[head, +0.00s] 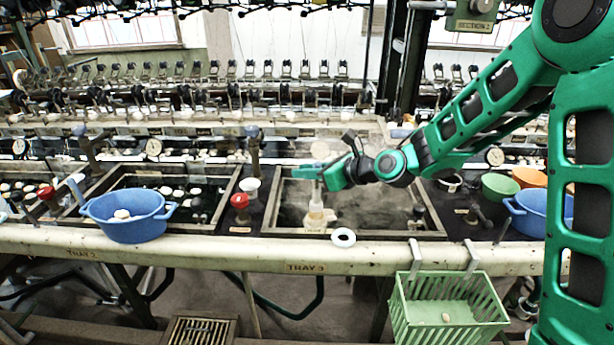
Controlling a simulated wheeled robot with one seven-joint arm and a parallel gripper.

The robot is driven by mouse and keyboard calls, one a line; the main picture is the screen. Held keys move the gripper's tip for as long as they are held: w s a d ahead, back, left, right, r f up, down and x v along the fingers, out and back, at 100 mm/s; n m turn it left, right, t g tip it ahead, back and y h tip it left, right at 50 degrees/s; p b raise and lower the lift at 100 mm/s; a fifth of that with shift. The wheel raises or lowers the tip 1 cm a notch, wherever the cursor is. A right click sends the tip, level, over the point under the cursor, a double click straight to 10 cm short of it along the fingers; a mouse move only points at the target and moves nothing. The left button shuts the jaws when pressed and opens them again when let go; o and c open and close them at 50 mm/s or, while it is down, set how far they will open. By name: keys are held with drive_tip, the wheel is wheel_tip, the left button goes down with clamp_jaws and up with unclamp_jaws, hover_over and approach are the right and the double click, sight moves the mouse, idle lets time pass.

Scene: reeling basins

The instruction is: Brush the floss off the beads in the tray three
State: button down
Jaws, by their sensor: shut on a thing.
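Tray three (432,226) is the dark-framed basin behind the ledge marked TRAY 3 (305,267). Its grey water looks hazy, as if steaming. My green gripper (318,178) reaches in from the right over the tray's left half. It is shut on a pale, upright, brush-like tool (316,213), whose lower end is down in the tray near the front rim. Whether that end touches the water or beads is unclear. I cannot make out separate beads or floss in this tray; haze and the tool cover part of it.
A blue bowl (128,229) with pale pieces stands left, before tray two (222,207). A red-topped knob (239,201) and white cup (250,185) stand between trays. A white ring (343,238) lies on the ledge. A green basket (405,322) hangs front right.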

wheel_tip(320, 180, up, 10)
drive_tip(key=s, duration=0.1)
idle(1.3)
drive_tip(key=shift+r, duration=0.1)
idle(1.5)
drive_tip(key=shift+s+a, duration=0.1)
